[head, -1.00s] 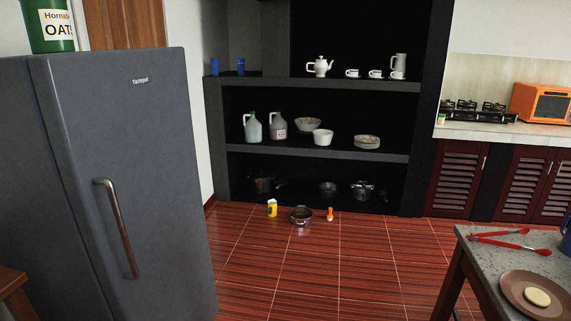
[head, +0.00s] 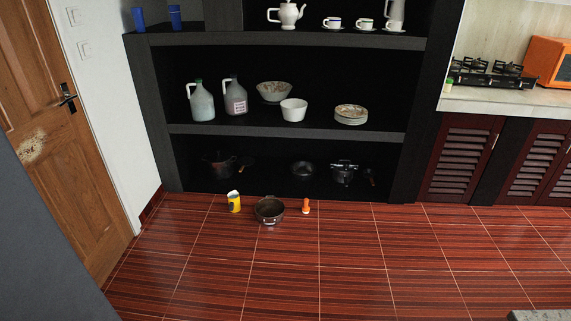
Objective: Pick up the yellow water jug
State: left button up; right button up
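A small yellow container with a white top (head: 234,203) stands on the floor in front of the shelf unit. It is the only plainly yellow thing in view, and I cannot tell if it is a jug. Two large handled jugs stand on the middle shelf: a pale greenish one (head: 202,104) and a greyish one with a label (head: 236,99). Neither looks yellow from here. Neither of my grippers shows in the head view.
A metal pot (head: 269,211) and a small orange bottle (head: 306,206) stand on the floor beside the yellow container. The black shelf unit (head: 300,40) holds bowls and pans. The tiled floor in front is clear. A grey fridge edge (head: 40,265) is at left, a counter corner (head: 540,315) at lower right.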

aim_at(234, 203)
jog(key=i+l+u, duration=0.35)
jog(key=i+l, duration=0.55)
jog(key=i, duration=0.1)
